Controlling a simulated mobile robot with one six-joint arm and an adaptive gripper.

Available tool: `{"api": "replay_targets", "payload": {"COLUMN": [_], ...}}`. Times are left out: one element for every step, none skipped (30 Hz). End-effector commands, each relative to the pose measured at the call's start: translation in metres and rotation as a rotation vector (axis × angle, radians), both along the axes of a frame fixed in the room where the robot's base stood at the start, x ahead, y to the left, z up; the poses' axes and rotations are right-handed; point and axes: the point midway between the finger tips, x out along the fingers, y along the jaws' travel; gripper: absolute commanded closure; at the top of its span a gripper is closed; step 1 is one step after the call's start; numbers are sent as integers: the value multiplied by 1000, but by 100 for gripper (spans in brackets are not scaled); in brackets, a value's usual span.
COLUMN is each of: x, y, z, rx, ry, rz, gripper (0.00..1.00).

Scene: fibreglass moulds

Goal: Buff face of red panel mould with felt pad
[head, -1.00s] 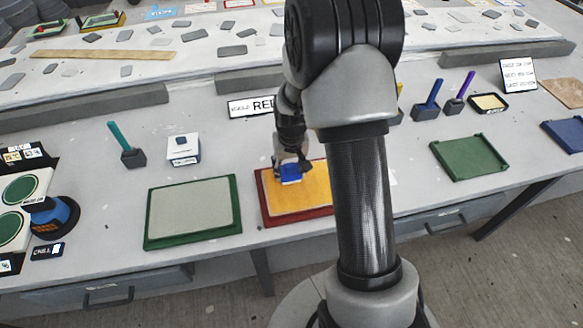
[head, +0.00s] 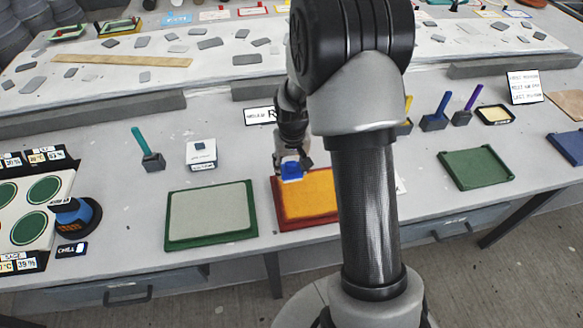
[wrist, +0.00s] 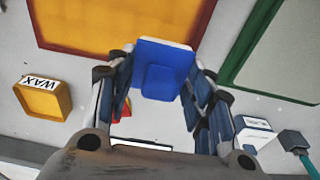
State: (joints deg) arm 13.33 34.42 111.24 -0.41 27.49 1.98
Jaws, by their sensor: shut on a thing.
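The red panel mould (head: 276,209) lies flat on the bench, partly hidden behind my arm. Its face (head: 318,193) is orange-yellow; its red rim (wrist: 95,50) crosses the top of the wrist view. My gripper (head: 292,164) is shut on the blue felt pad (head: 292,172), which has a pale underside. The pad is at the mould's far left part. In the wrist view the pad (wrist: 163,68) sits between the fingers (wrist: 163,85) and overlaps the mould's far rim. I cannot tell whether it touches the mould.
A green mould (head: 212,213) lies close on the left. A teal-handled tool (head: 145,148) and a white box (head: 201,155) stand behind it. A yellow wax dish (wrist: 42,99) is in the wrist view. A sign (head: 259,116) stands behind the gripper. Another green mould (head: 477,167) lies right.

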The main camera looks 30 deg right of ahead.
Motion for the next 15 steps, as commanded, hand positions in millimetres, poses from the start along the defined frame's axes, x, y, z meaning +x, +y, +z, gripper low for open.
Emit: {"api": "replay_targets", "payload": {"x": [1, 1, 2, 2, 2, 3, 3, 3, 3, 3, 3, 3, 3, 3, 3], "y": [0, 0, 0, 1, 1, 1, 1, 1, 1, 1, 1, 1, 1, 1, 1], "z": [8, 11, 14, 17, 20, 22, 24, 25, 27, 27, 27, 27, 27, 27, 26], "rx": [0, 0, 0, -1, -1, -1, -1, -1, -1, -1, -1, -1, -1, -1, -1], "ry": [-1, -1, -1, -2, -2, -2, -2, -2, -2, -2, -2, -2, -2, -2, -2], "rz": [0, 1, 1, 1, 1, 1, 1, 2, 2, 2, 2, 2, 2, 2, 2], "gripper": [74, 74, 74, 74, 74, 74, 74, 74, 74, 74, 74, 74, 74, 74, 74]}}
